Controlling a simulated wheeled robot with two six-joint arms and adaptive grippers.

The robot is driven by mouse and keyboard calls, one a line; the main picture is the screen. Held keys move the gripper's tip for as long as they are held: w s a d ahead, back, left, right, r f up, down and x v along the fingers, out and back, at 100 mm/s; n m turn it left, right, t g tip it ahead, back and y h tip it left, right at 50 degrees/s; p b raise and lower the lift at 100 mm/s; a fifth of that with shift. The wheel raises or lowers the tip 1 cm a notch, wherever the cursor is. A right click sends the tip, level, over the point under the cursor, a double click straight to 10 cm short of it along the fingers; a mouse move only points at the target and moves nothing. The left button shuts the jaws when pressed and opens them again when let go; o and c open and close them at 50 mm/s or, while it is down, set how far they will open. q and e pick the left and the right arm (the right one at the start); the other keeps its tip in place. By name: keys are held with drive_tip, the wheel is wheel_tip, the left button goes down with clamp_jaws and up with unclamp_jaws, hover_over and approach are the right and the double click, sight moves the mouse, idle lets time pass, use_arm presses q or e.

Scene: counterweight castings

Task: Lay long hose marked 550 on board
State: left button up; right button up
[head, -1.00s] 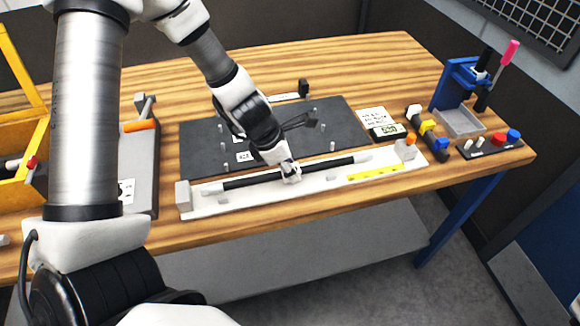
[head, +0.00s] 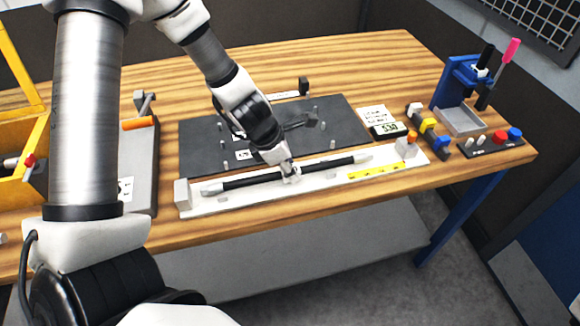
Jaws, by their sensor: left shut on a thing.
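A long black hose (head: 250,179) with light end fittings lies along the white measuring strip at the front of the table. My left gripper (head: 291,176) reaches down from above and is shut on the hose near its middle. Whether the hose touches the strip or is slightly raised, I cannot tell. The dark board (head: 200,151) with upright pegs lies just behind the strip, partly hidden by my left arm. A small display (head: 389,131) beside the board reads what looks like 550. My right gripper is not in view.
A blue press (head: 458,90) and a button panel (head: 490,144) stand at right. A yellow bin (head: 22,150) stands at left.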

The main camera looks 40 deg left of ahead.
use_arm(q)
drive_tip(key=shift+f, duration=0.3)
drive_tip(key=o, duration=1.2)
drive_tip(key=shift+c, duration=0.2)
wheel_tip(320, 180, up, 7)
drive_tip(key=p, duration=0.6)
drive_tip(key=shift+r+p, duration=0.15)
drive_tip(key=shift+p, duration=0.2)
